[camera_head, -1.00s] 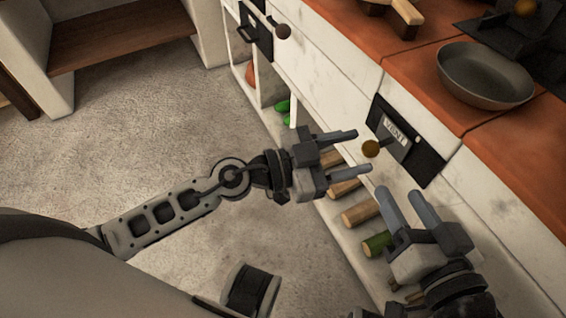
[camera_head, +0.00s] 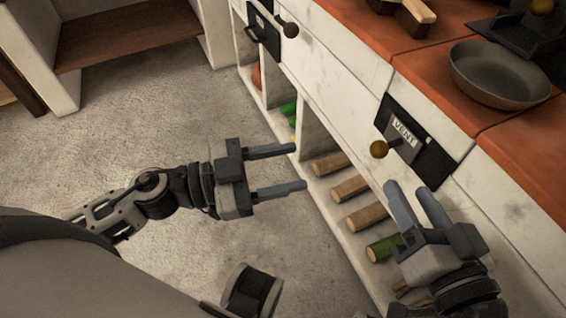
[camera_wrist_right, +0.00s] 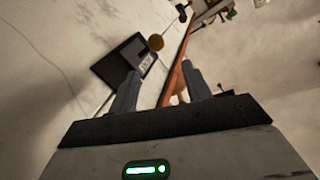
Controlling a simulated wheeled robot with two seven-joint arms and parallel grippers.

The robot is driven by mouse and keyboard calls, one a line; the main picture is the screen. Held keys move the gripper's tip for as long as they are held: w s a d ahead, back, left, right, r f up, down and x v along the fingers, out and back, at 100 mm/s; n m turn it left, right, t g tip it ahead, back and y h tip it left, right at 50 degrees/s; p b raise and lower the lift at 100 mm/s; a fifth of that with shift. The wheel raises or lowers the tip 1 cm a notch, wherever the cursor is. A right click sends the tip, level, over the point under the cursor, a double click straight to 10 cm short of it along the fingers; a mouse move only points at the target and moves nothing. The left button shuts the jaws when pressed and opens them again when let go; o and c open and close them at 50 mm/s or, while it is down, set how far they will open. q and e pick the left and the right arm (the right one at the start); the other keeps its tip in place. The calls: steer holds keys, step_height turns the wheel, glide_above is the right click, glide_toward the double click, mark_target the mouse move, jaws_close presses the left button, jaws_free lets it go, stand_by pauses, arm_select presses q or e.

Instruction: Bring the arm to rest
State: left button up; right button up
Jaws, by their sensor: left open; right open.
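My left gripper (camera_head: 278,169) is open and empty, in the middle of the head view. It is held over the floor, to the left of the cabinet front, with its fingers pointing right. My right gripper (camera_head: 419,204) is open and empty at the lower right, close to the cabinet front and below the black VENT plate (camera_head: 416,140). Its two fingers also show in the right wrist view (camera_wrist_right: 160,92). Nothing is between either pair of fingers.
A round brown knob (camera_head: 379,149) sticks out from the VENT plate. A pan (camera_head: 500,75) stands on the orange-brown countertop (camera_head: 360,45). Logs (camera_head: 350,188) lie in the low open shelf. A wooden shelf (camera_head: 125,40) stands at the back left. The floor (camera_head: 150,110) is clear.

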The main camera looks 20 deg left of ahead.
steer(key=shift+f, duration=0.15)
arm_select(q)
steer(key=w+a+r+n+t+y+p, duration=0.35)
steer(key=a+r+y+p, duration=0.3)
steer(key=r+p, duration=0.6)
steer(key=w+a+r+n+t+y+p, duration=0.2)
steer(key=w+a+r+y+p, duration=0.2)
steer(key=a+r+y+p, duration=0.85)
steer(key=s+d+f+n+g+h+p, duration=0.2)
steer(key=s+d+f+g+h+p, duration=0.1)
steer(key=d+p, duration=0.4)
steer(key=s+d+f+n+g+h+p, duration=0.3)
steer(key=s+d+f+h+p, duration=0.1)
steer(key=s+d+p, duration=0.4)
steer(key=shift+d+f, duration=0.3)
steer(key=shift+f, duration=0.1)
arm_select(e)
steer(key=s+d+r+g+h, duration=0.1)
steer(key=d+r+g+h, duration=0.1)
steer(key=r, duration=0.5)
steer(key=s+d+r+n+g+h, duration=0.1)
steer(key=s+d+r+g+h, duration=0.1)
steer(key=d+r+h, duration=0.2)
step_height(320, 180, up, 4)
steer(key=d, duration=0.2)
steer(key=shift+s+d, duration=0.25)
steer(key=shift+d, duration=0.15)
